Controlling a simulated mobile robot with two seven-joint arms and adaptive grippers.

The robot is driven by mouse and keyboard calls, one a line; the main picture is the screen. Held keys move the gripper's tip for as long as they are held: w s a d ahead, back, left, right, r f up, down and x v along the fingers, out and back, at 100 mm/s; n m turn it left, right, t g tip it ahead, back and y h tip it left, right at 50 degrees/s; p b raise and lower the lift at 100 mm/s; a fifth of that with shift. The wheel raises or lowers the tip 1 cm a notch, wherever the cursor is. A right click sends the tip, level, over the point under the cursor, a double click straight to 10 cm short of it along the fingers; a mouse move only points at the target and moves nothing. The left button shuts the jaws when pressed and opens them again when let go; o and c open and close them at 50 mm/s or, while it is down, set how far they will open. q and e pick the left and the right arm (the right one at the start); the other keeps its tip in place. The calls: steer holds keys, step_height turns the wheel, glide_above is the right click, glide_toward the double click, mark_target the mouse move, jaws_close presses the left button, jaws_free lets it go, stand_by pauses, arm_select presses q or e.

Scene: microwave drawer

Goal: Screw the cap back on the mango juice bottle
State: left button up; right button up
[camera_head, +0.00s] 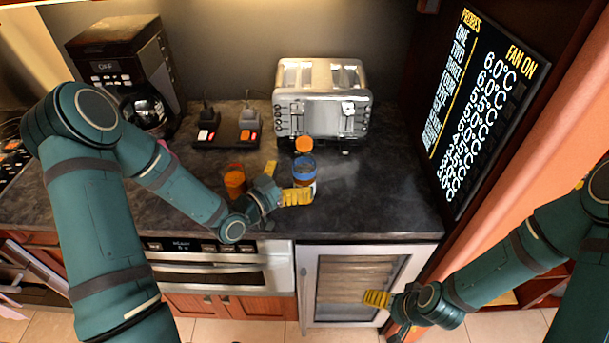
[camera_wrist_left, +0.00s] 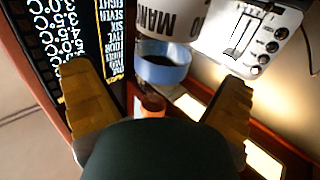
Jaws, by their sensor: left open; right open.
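My left gripper (camera_head: 284,183) is open beside the bottle's left side. In the wrist view its yellow fingers (camera_wrist_left: 160,100) are spread apart, with nothing gripped. My right gripper (camera_head: 377,299) is open and empty, low in front of the counter.
A silver toaster (camera_head: 322,100) is at the back, a coffee maker (camera_head: 125,65) at the back left. Counter (camera_head: 385,200) right of the bottle is clear.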

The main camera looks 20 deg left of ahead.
mark_target(310, 163)
arm_select(q)
steer(key=shift+w+d, duration=0.2)
steer(key=shift+w, duration=0.2)
steer(key=x, duration=0.4)
steer(key=shift+a+r+p, duration=0.1)
steer(key=shift+r+p, duration=0.3)
steer(key=shift+w+d, duration=0.3)
steer(key=shift+w, duration=0.3)
steer(key=c, duration=1.6)
